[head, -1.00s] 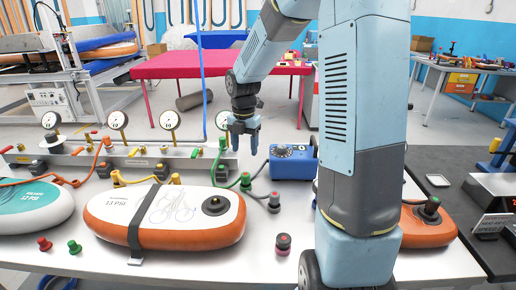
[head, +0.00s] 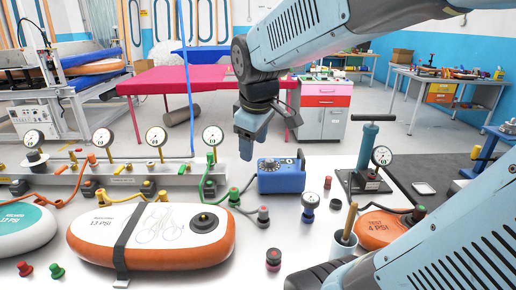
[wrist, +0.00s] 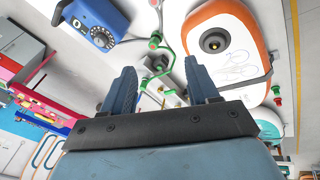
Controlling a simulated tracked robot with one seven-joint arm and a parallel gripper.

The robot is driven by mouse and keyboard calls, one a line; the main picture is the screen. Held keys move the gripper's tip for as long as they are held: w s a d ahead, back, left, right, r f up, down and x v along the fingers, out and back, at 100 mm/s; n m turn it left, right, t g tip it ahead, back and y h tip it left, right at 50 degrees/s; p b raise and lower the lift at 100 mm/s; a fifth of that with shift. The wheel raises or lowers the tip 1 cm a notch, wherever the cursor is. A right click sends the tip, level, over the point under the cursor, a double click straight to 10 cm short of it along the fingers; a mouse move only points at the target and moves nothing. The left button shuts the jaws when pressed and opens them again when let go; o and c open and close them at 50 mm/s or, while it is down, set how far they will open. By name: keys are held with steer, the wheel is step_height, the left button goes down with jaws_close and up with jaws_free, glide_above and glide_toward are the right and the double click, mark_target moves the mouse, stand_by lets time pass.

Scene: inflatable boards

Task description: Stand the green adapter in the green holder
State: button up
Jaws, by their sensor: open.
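A small green adapter (head: 57,271) stands on the white table at the front left, beside a red one (head: 25,269). In the wrist view a green-topped piece (wrist: 276,90) and a red one show at the right. Another green fitting (head: 233,197) sits on the end of a green hose behind the orange-and-white board. I cannot tell which thing is the green holder. My gripper (head: 248,148) hangs above the table, left of the blue box, pointing down. In the wrist view its fingers (wrist: 164,90) are apart with nothing between them. The green adapter is well away from it.
The orange-and-white board (head: 220,245) lies in front of the gauge manifold (head: 150,178). The blue box (head: 281,178) is near my gripper. A hand pump (head: 368,150), a cup with a wooden handle (head: 345,240) and an orange board (head: 380,228) stand right. Small dark-and-red pieces (head: 273,260) dot the table.

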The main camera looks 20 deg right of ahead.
steer(key=s+r+m+t, duration=0.1)
steer(key=s+m, duration=0.6)
steer(key=s, duration=0.1)
steer(key=shift+d+r+m+t+y, duration=0.25)
steer(key=shift+d+m+t+y, duration=0.15)
steer(key=shift+d, duration=0.05)
steer(key=shift+w, duration=0.1)
stand_by(0.7)
